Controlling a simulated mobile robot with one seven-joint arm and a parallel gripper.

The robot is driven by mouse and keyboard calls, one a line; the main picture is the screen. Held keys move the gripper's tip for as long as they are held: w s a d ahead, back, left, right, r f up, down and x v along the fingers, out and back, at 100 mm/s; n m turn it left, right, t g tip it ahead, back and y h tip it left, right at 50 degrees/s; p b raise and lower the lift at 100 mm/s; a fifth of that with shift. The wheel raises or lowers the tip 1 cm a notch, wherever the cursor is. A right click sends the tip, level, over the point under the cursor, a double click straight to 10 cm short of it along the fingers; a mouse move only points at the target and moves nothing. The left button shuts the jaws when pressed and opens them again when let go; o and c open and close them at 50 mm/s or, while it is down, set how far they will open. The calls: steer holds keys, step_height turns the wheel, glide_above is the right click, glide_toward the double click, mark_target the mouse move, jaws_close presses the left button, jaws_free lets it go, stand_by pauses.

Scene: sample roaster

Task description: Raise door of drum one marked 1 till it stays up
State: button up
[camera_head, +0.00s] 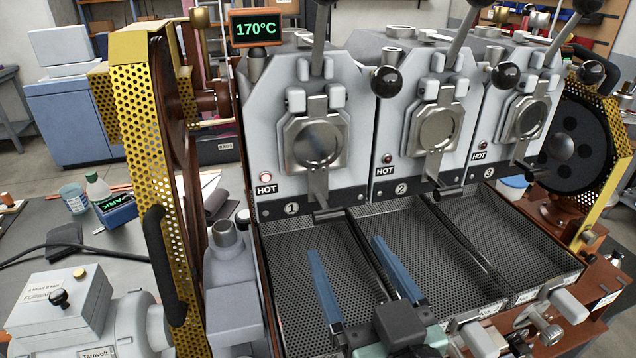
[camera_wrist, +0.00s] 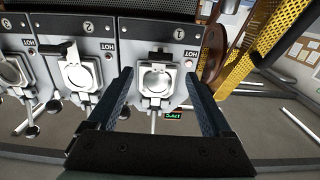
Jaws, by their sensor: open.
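The door of drum one (camera_head: 316,142) is a metal plate with a round centre on the grey front marked 1, leftmost of three. It is down over the drum's face, with a flat handle (camera_head: 318,185) hanging below it to a dark crossbar. In the wrist view, turned upside down, this door (camera_wrist: 156,78) shows in the middle, between the fingers in the picture. My gripper (camera_head: 347,248) has two blue fingers spread apart with nothing between them. It is over the mesh trays, below and in front of the door, apart from the handle.
A lit red lamp and a HOT label (camera_head: 266,189) are beside door one. Door two (camera_head: 436,128) and door three (camera_head: 527,118) are to the right. A yellow perforated guard (camera_head: 133,95) stands at the left. Mesh cooling trays (camera_head: 300,260) lie below. Ball-ended levers (camera_head: 386,82) stick out above.

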mark_target(327, 212)
steer(key=p+x, duration=0.3)
steer(key=x, duration=0.9)
jaws_close()
